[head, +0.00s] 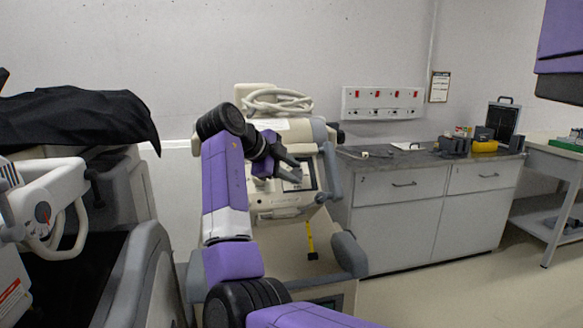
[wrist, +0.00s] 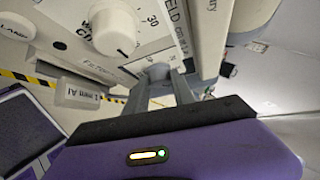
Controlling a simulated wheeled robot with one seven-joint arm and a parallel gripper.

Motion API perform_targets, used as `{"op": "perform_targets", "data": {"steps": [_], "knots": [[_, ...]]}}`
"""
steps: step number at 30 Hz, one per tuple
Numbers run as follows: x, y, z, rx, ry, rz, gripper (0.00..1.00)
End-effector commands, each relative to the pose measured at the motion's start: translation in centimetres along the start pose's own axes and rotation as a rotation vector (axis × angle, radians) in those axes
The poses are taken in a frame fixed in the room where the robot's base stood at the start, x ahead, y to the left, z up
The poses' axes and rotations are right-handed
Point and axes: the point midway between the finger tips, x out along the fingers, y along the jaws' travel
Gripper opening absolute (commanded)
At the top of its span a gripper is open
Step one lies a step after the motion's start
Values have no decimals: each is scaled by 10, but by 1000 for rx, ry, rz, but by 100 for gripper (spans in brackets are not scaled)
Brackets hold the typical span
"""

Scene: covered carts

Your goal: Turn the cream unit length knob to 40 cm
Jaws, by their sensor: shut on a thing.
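The cream unit (head: 280,207) stands behind my arm in the head view. My gripper (head: 292,172) reaches its front panel, and the arm hides part of that panel. In the wrist view a round cream knob (wrist: 113,30) with dial marks, one reading 30, shows at the upper left of the fingers, apart from them. My gripper (wrist: 162,80) is shut on a small cream part (wrist: 158,72) at the panel, which looks like a second knob. The fingers mostly hide it. Its pointer and setting cannot be read.
A filter slide marked 1 mm Al (wrist: 77,95) and a lamp button (wrist: 16,27) are close by. A grey-topped cabinet (head: 430,210) stands to the right in the head view. A cart under a black cover (head: 75,117) is on the left.

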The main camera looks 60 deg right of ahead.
Motion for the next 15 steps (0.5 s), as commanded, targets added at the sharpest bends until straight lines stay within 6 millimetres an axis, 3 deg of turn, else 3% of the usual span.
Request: {"op": "perform_targets", "data": {"steps": [15], "knots": [[0, -9, -2, 313, 0, 304, 0]]}}
